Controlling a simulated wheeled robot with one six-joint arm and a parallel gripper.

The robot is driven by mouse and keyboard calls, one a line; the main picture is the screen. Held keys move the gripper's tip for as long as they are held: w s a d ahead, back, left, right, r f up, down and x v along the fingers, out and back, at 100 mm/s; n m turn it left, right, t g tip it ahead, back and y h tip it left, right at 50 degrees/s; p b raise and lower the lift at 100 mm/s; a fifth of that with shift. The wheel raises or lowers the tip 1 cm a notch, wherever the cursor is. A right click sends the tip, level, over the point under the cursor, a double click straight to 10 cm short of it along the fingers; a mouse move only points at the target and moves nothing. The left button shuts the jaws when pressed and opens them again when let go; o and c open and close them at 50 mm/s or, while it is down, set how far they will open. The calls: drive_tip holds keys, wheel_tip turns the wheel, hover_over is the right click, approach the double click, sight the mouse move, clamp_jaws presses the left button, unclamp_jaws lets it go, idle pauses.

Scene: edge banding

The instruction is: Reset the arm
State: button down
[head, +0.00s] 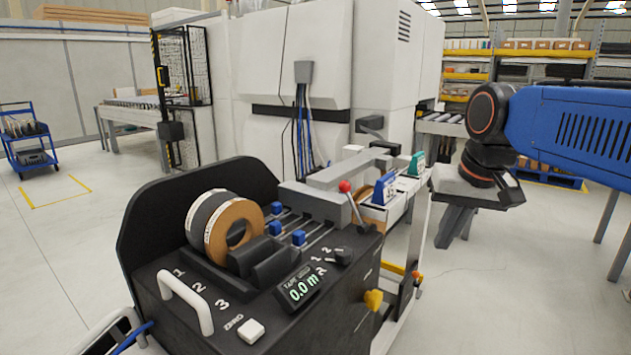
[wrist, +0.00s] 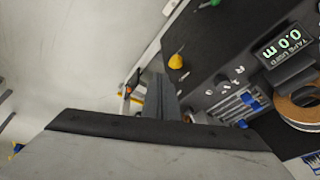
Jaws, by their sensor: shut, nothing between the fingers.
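My arm comes in from the right in the head view, a blue link with black joints. My gripper (head: 446,236) points down at the right of the black tape unit (head: 150,262), apart from it and over open floor. In the wrist view the dark fingers of my gripper (wrist: 163,92) are together, with nothing seen between them. The tape unit carries a dark-and-white roll (head: 202,222) and a brown roll (head: 237,217). Its display (head: 302,288) reads 0.0 m and also shows in the wrist view (wrist: 283,46).
A lever with a red knob (head: 345,187) and a yellow knob (head: 373,300) stick out from the unit. Blue and green tags (head: 416,164) stand behind it. A large white machine (head: 285,70) fills the back. Floor at left is clear near a blue cart (head: 30,150).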

drive_tip(key=s+d+f+n+t+h, duration=0.1)
drive_tip(key=s+d+f, duration=0.3)
drive_tip(key=s+f, duration=1.1)
wheel_tip(320, 180, down, 2)
drive_tip(key=shift+f, duration=0.15)
drive_tip(key=shift+d, duration=0.1)
